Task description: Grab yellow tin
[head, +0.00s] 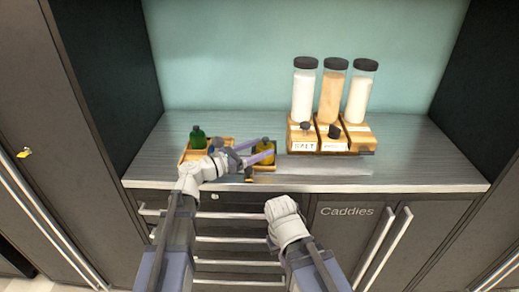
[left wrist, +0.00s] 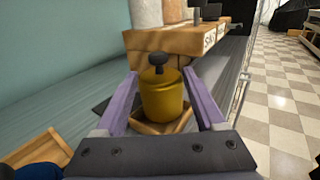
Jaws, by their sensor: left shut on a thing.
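The yellow tin (head: 265,153) has a dark knob on top and stands upright in a small wooden tray (head: 267,167) on the counter. In the left wrist view the yellow tin (left wrist: 162,96) is between the two purple fingers of my left gripper (left wrist: 162,80), which is shut on it. The tin is still in or just over the tray, and I cannot tell if its base touches. In the head view my left gripper (head: 250,153) reaches in from the left at the tin. My right gripper is below the counter edge; only its white wrist (head: 285,220) shows and its fingers are hidden.
A green bottle (head: 197,138) stands by another wooden tray (head: 190,154) at left. Three tall jars (head: 330,92) stand in labelled wooden holders (head: 318,144) to the right. The counter (head: 420,160) is clear at far right. Drawers and a cabinet marked "Caddies" (head: 346,211) are below.

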